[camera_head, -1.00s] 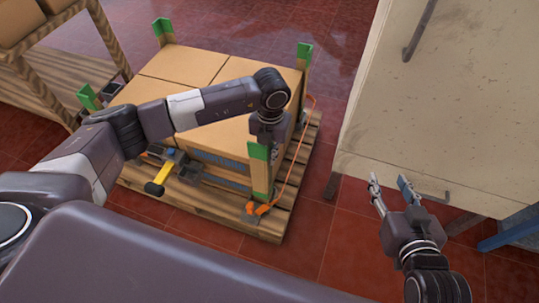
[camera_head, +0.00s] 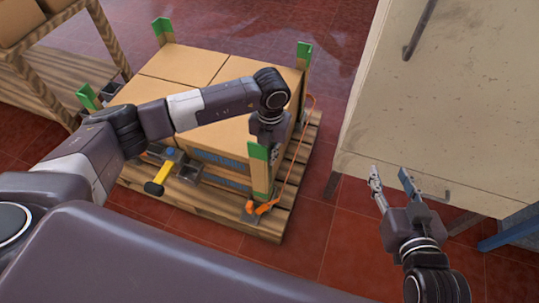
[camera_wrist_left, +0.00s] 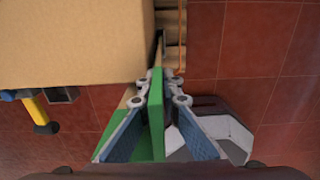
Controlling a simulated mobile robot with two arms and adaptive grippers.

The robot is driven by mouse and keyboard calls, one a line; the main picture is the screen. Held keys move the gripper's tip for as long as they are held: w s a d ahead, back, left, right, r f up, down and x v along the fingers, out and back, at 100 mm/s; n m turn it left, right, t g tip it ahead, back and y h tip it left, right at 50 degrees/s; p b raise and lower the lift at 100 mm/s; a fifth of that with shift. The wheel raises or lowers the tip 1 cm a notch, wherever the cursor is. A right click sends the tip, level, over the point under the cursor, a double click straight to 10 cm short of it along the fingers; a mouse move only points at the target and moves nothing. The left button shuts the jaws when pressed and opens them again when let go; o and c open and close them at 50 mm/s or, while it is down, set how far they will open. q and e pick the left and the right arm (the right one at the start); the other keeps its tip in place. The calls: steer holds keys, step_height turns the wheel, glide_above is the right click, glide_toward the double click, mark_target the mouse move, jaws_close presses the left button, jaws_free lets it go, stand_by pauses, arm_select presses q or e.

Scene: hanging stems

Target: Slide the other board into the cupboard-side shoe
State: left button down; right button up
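My left gripper (camera_head: 262,148) points down at the pallet's near right corner. It is shut on a tall wooden board with a green top (camera_head: 259,168). In the left wrist view the green top (camera_wrist_left: 156,115) sits between the two fingers (camera_wrist_left: 160,88). The board stands roughly upright beside the boxes, its foot near a small grey shoe (camera_head: 248,210) and an orange fitting (camera_head: 263,208). I cannot tell whether the foot is inside the shoe. My right gripper (camera_head: 390,172) is open and empty in front of the cupboard (camera_head: 420,110).
Cardboard boxes (camera_head: 190,68) fill the wooden pallet (camera_head: 225,212). Other green-topped boards stand at its remaining corners, one at the far right (camera_head: 304,55). A yellow-handled tool (camera_head: 160,175) and a grey holder (camera_head: 187,171) are at the near side. An orange cord (camera_head: 300,140) runs along the right side.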

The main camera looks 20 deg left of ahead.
arm_select(q)
steer(key=c, duration=2.1)
jaws_free()
step_height(320, 180, up, 12)
